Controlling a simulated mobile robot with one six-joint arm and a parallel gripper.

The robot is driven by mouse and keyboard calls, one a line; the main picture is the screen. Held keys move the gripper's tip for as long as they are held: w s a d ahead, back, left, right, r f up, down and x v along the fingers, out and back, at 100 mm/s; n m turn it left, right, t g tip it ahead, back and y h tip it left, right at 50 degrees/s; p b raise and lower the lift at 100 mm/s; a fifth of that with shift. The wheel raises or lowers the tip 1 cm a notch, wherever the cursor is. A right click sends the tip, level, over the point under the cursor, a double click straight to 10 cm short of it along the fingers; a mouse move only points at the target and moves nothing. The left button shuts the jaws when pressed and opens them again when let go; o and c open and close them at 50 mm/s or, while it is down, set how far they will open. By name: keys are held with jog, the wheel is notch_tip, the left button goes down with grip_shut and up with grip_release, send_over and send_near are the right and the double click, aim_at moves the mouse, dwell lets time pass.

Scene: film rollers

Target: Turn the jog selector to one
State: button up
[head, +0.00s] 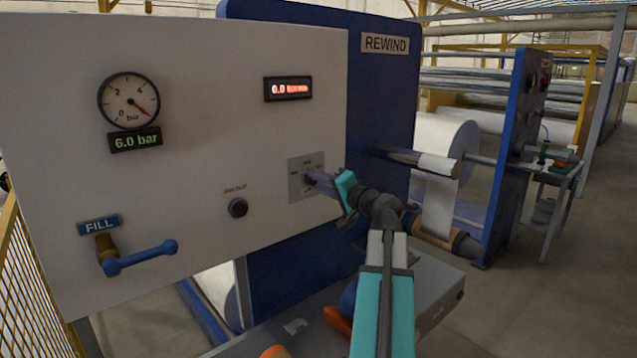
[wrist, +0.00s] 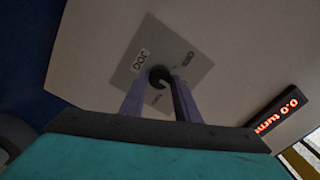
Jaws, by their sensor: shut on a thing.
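The jog selector is a dark round knob on a square grey plate (head: 301,166) on the white panel, below the red display. My gripper (head: 314,179) reaches it from the right, and its fingers hide most of the knob in the head view. In the wrist view the selector knob (wrist: 159,76) shows at the centre of its plate (wrist: 188,57). My gripper's two purple fingers (wrist: 158,96) stand on either side of its grip, shut on it. The word JOG is printed on the plate; the other labels are too small or blurred to read, so the pointed position cannot be told.
The white panel (head: 210,80) also bears a pressure gauge (head: 129,100), a green 6.0 bar readout (head: 135,140), a red display (head: 289,88), a black knob (head: 238,208) and a blue FILL lever (head: 140,258). A blue REWIND frame (head: 385,100) stands right behind the panel.

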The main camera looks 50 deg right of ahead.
jog(key=o, duration=1)
jog(key=shift+o, duration=0.2)
jog(key=shift+s, duration=0.1)
jog(key=s+a+b, duration=0.1)
jog(key=s+b, duration=0.2)
jog(key=s, duration=1)
jog(key=shift+s+a, duration=0.25)
jog(key=shift+s, duration=0.05)
